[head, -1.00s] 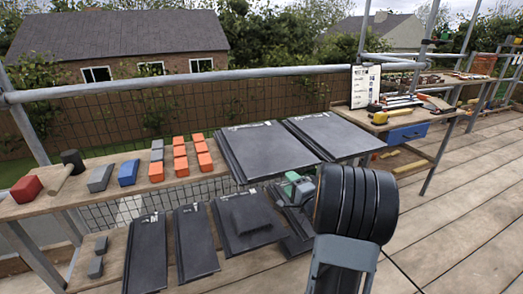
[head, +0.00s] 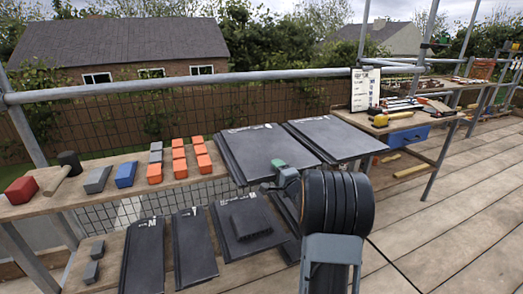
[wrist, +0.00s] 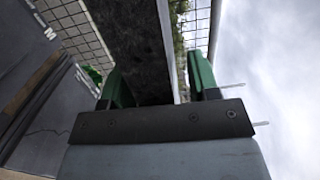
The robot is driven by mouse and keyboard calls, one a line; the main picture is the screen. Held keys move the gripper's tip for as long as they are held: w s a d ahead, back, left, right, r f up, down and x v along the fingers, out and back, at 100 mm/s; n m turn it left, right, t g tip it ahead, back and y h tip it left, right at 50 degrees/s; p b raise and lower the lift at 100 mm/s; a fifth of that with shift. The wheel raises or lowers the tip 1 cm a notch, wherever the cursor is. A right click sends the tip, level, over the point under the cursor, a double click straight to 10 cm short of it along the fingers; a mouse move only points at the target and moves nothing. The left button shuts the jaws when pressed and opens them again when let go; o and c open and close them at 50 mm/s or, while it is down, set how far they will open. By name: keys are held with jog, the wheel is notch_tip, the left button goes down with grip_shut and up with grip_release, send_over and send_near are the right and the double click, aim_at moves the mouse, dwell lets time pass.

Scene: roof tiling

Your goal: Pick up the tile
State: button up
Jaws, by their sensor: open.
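Several dark grey roof tiles are in the head view. Two wide stacks, the left one (head: 255,148) and the right one (head: 328,135), lie on the upper bench. Flat tiles lie lower down: a narrow one (head: 144,256), another (head: 194,246) and a wide one (head: 233,236) with a raised square on it. My gripper (head: 279,165) is at the front edge of the left upper stack. In the wrist view my gripper (wrist: 158,72) has its green fingers apart, with a dark slab edge (wrist: 136,45) showing between them. I cannot tell whether they touch it.
The upper bench (head: 210,172) also holds orange blocks (head: 179,156), a blue block (head: 126,174), a red block (head: 21,190) and a mallet (head: 66,172). A tool bench with a blue drawer (head: 407,137) stands right. A scaffold rail (head: 200,82) runs behind.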

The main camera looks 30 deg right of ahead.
jog(key=shift+c, duration=0.3)
grip_shut()
dwell(0.4)
jog(key=shift+r, duration=0.15)
